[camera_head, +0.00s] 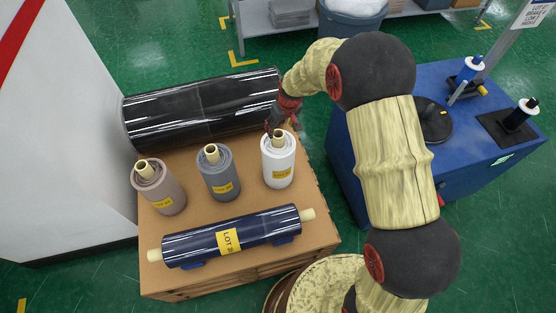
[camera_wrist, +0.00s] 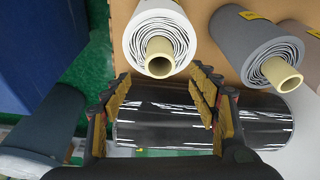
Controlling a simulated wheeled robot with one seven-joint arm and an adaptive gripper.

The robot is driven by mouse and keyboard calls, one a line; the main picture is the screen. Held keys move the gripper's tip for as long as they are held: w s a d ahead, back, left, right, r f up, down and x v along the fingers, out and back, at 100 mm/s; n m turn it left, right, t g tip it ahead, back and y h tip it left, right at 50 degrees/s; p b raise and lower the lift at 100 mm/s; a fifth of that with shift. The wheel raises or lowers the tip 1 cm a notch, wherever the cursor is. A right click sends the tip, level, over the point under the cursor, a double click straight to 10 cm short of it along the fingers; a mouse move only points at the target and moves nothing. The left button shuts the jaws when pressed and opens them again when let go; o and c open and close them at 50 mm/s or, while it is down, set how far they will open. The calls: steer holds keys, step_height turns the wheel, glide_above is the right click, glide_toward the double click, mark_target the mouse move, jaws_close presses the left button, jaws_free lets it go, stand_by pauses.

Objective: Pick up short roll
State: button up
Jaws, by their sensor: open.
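Three short wrapped rolls stand upright on a brown cardboard-like top (camera_head: 257,197). The white roll (camera_head: 278,163) is at the right, the grey roll (camera_head: 219,177) in the middle and the pinkish-brown roll (camera_head: 160,190) at the left. Each has a cream core and a yellow label. My gripper (camera_head: 277,127) is at the top end of the white roll, partly hidden by my arm. In the wrist view my gripper (camera_wrist: 166,105) is open and empty, its padded fingers spread just below the white roll's core (camera_wrist: 160,57). The grey roll (camera_wrist: 258,45) lies to the right there.
A long dark blue roll (camera_head: 230,238) lies along the front of the top on blue supports. A large black roll (camera_head: 203,107) lies behind the short rolls. A blue cabinet (camera_head: 397,139) stands at the right and a white panel (camera_head: 65,130) at the left.

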mark_target(278, 135)
steer(key=b+x, duration=0.2)
steer(key=x, duration=0.7)
steer(key=shift+s, duration=0.15)
steer(key=shift+c, duration=1)
jaws_close()
steer(key=shift+r, duration=0.15)
